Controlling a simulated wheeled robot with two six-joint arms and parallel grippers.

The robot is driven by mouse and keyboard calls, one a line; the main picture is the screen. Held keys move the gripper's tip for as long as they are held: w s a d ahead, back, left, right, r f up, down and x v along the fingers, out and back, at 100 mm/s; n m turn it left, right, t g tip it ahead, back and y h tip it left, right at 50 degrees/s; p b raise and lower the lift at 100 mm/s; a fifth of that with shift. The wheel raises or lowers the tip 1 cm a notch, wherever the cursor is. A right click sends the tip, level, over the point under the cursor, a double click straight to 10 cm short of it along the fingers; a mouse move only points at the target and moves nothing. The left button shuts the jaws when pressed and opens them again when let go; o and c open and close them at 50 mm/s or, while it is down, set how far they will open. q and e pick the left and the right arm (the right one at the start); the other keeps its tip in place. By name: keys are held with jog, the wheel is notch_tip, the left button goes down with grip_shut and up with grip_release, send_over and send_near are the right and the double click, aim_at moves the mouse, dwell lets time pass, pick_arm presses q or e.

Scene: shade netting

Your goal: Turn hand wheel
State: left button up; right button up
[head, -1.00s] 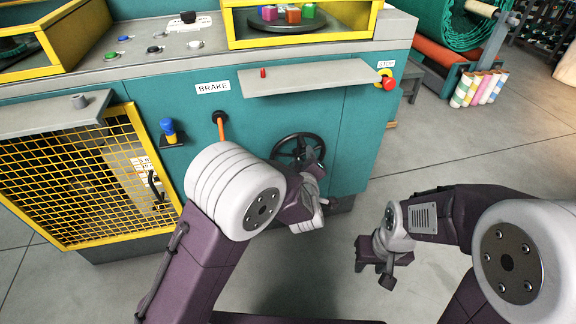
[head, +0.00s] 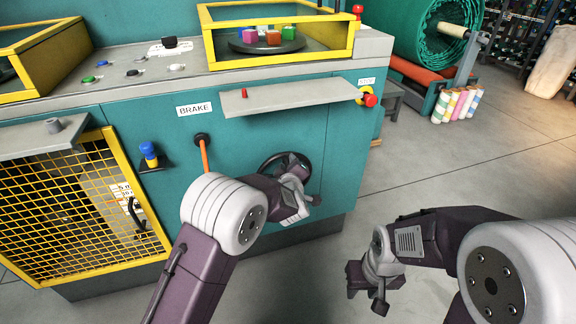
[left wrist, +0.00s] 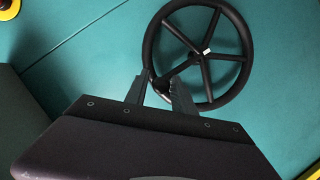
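The black spoked hand wheel (left wrist: 203,56) is on the teal machine front in the left wrist view. In the head view the hand wheel (head: 272,158) is partly hidden behind my left arm. My left gripper (left wrist: 158,78) is at the lower left part of the wheel rim, its two fingers apart. A dark piece of the wheel, perhaps a knob, shows between the fingers; I cannot tell whether they touch it. In the head view my left gripper (head: 304,204) is in front of the wheel. My right gripper (head: 370,284) hangs low, away from the machine; its fingers are unclear.
A grey shelf (head: 290,96) juts out above the wheel. The orange brake lever (head: 204,156) is left of the wheel, and a red stop button (head: 370,100) is at the right corner. A yellow mesh guard (head: 75,215) is at left.

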pick_arm(q)
grip_shut()
dwell(1.2)
